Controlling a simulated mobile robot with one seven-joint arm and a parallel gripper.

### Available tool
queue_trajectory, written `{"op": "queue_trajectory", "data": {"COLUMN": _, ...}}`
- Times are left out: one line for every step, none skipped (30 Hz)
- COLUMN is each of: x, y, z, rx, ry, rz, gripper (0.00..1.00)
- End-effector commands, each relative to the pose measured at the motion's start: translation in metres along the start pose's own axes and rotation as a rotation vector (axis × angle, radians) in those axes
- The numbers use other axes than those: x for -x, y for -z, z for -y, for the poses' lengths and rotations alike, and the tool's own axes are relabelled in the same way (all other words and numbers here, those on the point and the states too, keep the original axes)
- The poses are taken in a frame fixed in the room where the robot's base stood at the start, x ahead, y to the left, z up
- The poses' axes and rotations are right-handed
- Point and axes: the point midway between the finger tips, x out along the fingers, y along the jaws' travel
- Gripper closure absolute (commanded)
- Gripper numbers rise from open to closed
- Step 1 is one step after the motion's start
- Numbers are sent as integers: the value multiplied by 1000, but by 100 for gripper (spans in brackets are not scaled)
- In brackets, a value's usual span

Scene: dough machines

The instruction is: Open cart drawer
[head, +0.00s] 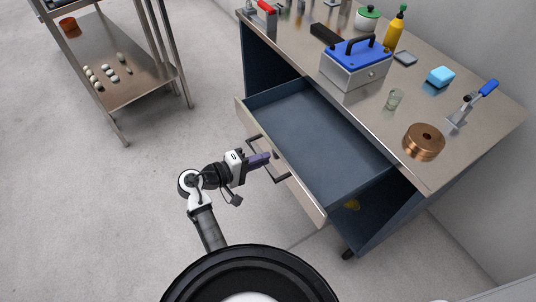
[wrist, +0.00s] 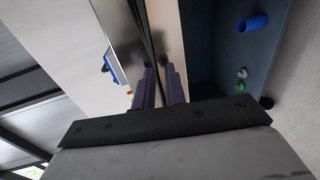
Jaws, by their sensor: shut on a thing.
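The cart drawer (head: 320,140) is pulled well out from under the steel worktop in the head view. Its blue-grey inside looks empty. Its pale front panel (head: 305,197) faces the lower left and carries a dark bar handle (head: 283,179). My gripper (head: 267,158) is at the middle of this front, with its purple fingers shut on the handle. In the wrist view the purple fingers (wrist: 160,88) lie close beside the pale front panel edge. The grip on the bar itself is largely hidden there.
A steel rack (head: 150,75) with small pale balls stands upper left. Floor left of the drawer is clear.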

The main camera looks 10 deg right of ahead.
Motion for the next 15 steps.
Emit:
{"op": "queue_trajectory", "data": {"x": 1, "y": 0, "z": 0, "rx": 0, "ry": 0, "rz": 0, "gripper": 100}}
{"op": "queue_trajectory", "data": {"x": 1, "y": 0, "z": 0, "rx": 0, "ry": 0, "rz": 0, "gripper": 100}}
{"op": "queue_trajectory", "data": {"x": 1, "y": 0, "z": 0, "rx": 0, "ry": 0, "rz": 0, "gripper": 100}}
{"op": "queue_trajectory", "data": {"x": 1, "y": 0, "z": 0, "rx": 0, "ry": 0, "rz": 0, "gripper": 100}}
{"op": "queue_trajectory", "data": {"x": 1, "y": 0, "z": 0, "rx": 0, "ry": 0, "rz": 0, "gripper": 100}}
{"op": "queue_trajectory", "data": {"x": 1, "y": 0, "z": 0, "rx": 0, "ry": 0, "rz": 0, "gripper": 100}}
{"op": "queue_trajectory", "data": {"x": 1, "y": 0, "z": 0, "rx": 0, "ry": 0, "rz": 0, "gripper": 100}}
{"op": "queue_trajectory", "data": {"x": 1, "y": 0, "z": 0, "rx": 0, "ry": 0, "rz": 0, "gripper": 100}}
{"op": "queue_trajectory", "data": {"x": 1, "y": 0, "z": 0, "rx": 0, "ry": 0, "rz": 0, "gripper": 100}}
{"op": "queue_trajectory", "data": {"x": 1, "y": 0, "z": 0, "rx": 0, "ry": 0, "rz": 0, "gripper": 100}}
{"op": "queue_trajectory", "data": {"x": 1, "y": 0, "z": 0, "rx": 0, "ry": 0, "rz": 0, "gripper": 84}}
{"op": "queue_trajectory", "data": {"x": 1, "y": 0, "z": 0, "rx": 0, "ry": 0, "rz": 0, "gripper": 78}}
{"op": "queue_trajectory", "data": {"x": 1, "y": 0, "z": 0, "rx": 0, "ry": 0, "rz": 0, "gripper": 74}}
{"op": "queue_trajectory", "data": {"x": 1, "y": 0, "z": 0, "rx": 0, "ry": 0, "rz": 0, "gripper": 71}}
{"op": "queue_trajectory", "data": {"x": 1, "y": 0, "z": 0, "rx": 0, "ry": 0, "rz": 0, "gripper": 71}}
